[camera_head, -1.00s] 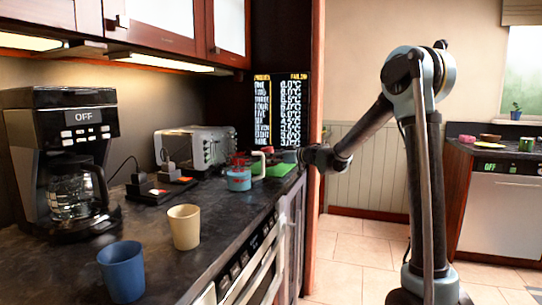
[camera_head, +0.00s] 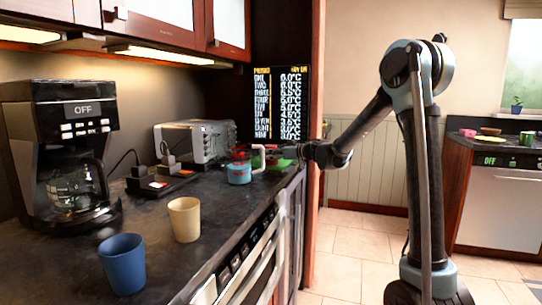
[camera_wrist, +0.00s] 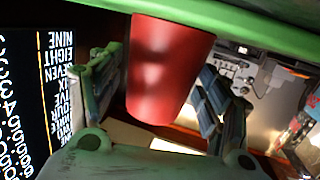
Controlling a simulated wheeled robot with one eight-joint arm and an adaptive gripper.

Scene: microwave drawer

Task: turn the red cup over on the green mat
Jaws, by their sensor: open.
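The red cup (camera_wrist: 168,70) fills the middle of the wrist view, which is turned upside down. Its wider end meets the green mat (camera_wrist: 250,28) along the top of that view, so it appears to stand rim down. My gripper (camera_wrist: 158,88) is open, with one finger on each side of the cup. Gaps seem to show beside the cup; contact is hard to judge. In the head view my gripper (camera_head: 296,152) is small at the counter's far right edge, over the green mat (camera_head: 284,163). I cannot make out the red cup clearly there.
A blue pot (camera_head: 239,173) with a pale handle stands just left of my gripper. A toaster (camera_head: 195,142), a coffee maker (camera_head: 62,150), a cream cup (camera_head: 185,218) and a blue cup (camera_head: 122,264) stand along the counter. A lit display (camera_head: 281,103) stands behind.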

